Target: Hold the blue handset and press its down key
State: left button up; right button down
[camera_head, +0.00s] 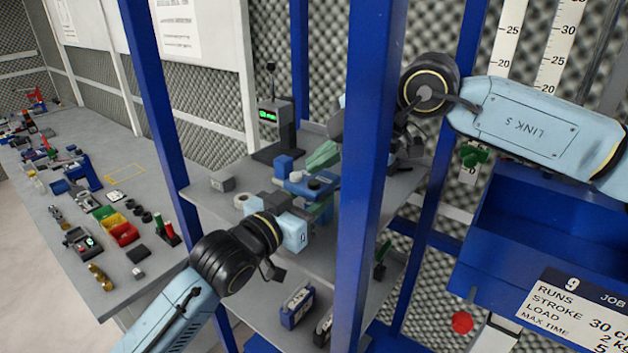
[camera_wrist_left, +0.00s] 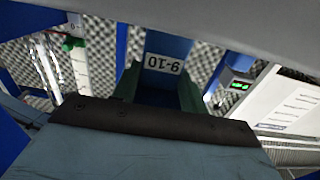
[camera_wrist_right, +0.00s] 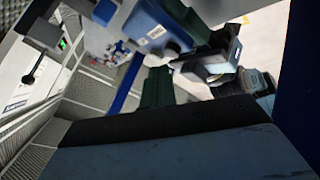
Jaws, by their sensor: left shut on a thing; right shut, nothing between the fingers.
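The blue handset (camera_head: 298,183) is above the grey shelf in the head view, with a dark round part and a pale part on its top. My left gripper (camera_head: 320,207) is shut on it from the near side. In the right wrist view the handset (camera_wrist_right: 150,27) shows a small white label, and a dark green left finger lies against it. In the left wrist view a blue surface stands between the green fingers. My right gripper (camera_head: 323,156) is shut and empty, just behind the handset. Contact cannot be told. The down key cannot be made out.
A blue post (camera_head: 367,170) stands in front of my right wrist. A grey device with a green display (camera_head: 268,116) stands on the shelf (camera_head: 212,196) behind. A blue bin (camera_head: 530,225) is at the right. A bench (camera_head: 125,290) with several small parts is at the left.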

jog(key=shift+f, duration=0.15)
jog(key=shift+f, duration=0.3)
